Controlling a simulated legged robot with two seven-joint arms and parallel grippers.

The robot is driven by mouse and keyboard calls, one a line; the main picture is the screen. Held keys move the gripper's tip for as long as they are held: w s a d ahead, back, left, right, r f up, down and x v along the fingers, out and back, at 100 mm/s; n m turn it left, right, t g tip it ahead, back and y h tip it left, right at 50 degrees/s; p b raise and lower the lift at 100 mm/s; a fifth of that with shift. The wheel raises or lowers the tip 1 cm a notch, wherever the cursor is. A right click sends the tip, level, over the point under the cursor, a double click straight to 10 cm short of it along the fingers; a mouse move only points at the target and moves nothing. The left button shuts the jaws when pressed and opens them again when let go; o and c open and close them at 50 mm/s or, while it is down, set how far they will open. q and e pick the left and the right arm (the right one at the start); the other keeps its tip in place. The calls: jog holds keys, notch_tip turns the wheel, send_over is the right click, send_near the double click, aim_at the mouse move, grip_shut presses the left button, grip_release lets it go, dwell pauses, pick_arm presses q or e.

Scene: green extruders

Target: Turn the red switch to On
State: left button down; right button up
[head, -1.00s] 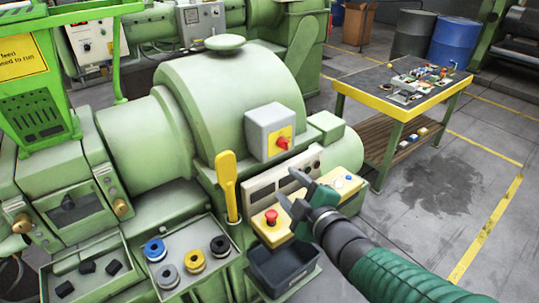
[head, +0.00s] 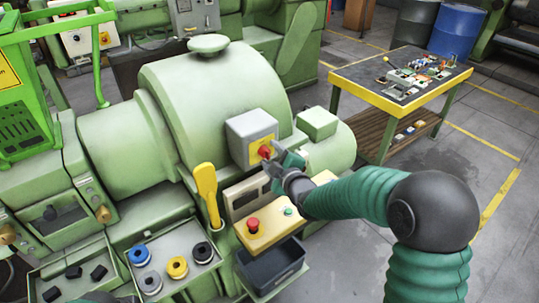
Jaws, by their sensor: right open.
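The red switch (head: 265,151) sits on a yellow plate on the front of a grey box (head: 248,127), which is fixed to the green extruder (head: 190,90). My right gripper (head: 279,158) is open, with its fingers at the right side of the red switch. The fingers partly cover the plate, and I cannot tell whether they touch the switch. My left gripper is not in view.
Below the switch is a yellow panel with a red button (head: 253,224). A yellow handle (head: 207,190) stands to its left. A dark bin (head: 272,266) and a tray of spools (head: 205,267) are lower down. A cluttered table (head: 345,83) stands at the right.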

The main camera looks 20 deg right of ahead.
jog(key=shift+d, duration=0.25)
jog(key=shift+s+d, duration=0.1)
jog(key=shift+c, duration=0.6)
jog(key=shift+a+r, duration=0.1)
jog(key=shift+a, duration=0.25)
jog(key=shift+c, duration=1.4)
jog(key=shift+a+r, duration=0.1)
jog(key=shift+a, duration=0.75)
jog(key=c, duration=0.5)
jog(key=shift+a, duration=0.1)
grip_shut()
jog(key=shift+d, duration=0.5)
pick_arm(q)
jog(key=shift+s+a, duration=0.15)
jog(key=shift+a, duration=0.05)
